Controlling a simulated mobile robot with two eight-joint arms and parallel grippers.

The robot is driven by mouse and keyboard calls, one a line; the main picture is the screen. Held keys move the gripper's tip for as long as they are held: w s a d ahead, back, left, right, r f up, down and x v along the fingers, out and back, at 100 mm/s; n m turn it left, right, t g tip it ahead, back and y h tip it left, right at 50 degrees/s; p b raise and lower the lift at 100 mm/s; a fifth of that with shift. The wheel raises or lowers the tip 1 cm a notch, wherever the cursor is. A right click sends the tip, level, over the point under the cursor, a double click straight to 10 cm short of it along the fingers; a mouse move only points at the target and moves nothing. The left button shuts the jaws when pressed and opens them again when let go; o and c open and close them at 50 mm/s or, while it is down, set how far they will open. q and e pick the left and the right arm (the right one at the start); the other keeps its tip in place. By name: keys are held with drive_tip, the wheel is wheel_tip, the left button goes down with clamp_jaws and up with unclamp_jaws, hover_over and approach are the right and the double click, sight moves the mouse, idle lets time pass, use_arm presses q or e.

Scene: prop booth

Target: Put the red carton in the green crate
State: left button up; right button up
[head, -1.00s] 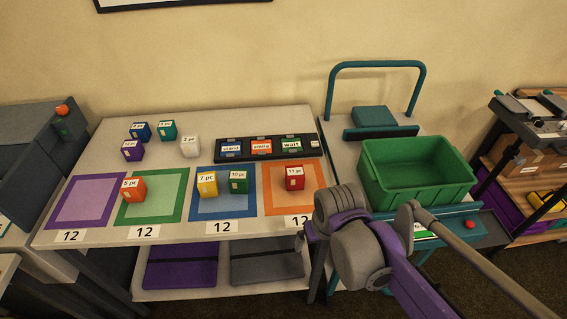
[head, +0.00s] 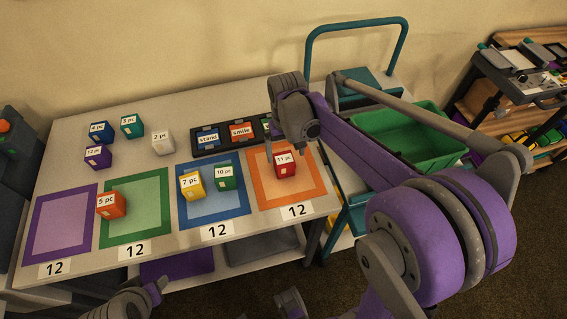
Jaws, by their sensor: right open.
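The red carton (head: 286,171), labelled 11 pc, stands upright on the orange-bordered square (head: 320,190) of the table. The green crate (head: 437,151) is on the teal cart to the right, partly hidden behind my right arm.
A yellow carton (head: 192,187) and a green carton (head: 225,178) stand on the blue square, left of the red carton. An orange carton (head: 111,206) is on the green square. Several more cartons stand behind. A dark sign rack (head: 205,151) lies behind the squares, near my right gripper.

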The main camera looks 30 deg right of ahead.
sight(284, 159)
drive_tip(key=f, duration=0.4)
drive_tip(key=shift+s+a+f, duration=0.1)
drive_tip(key=shift+a, duration=0.3)
drive_tip(key=shift+f, duration=0.6)
clamp_jaws()
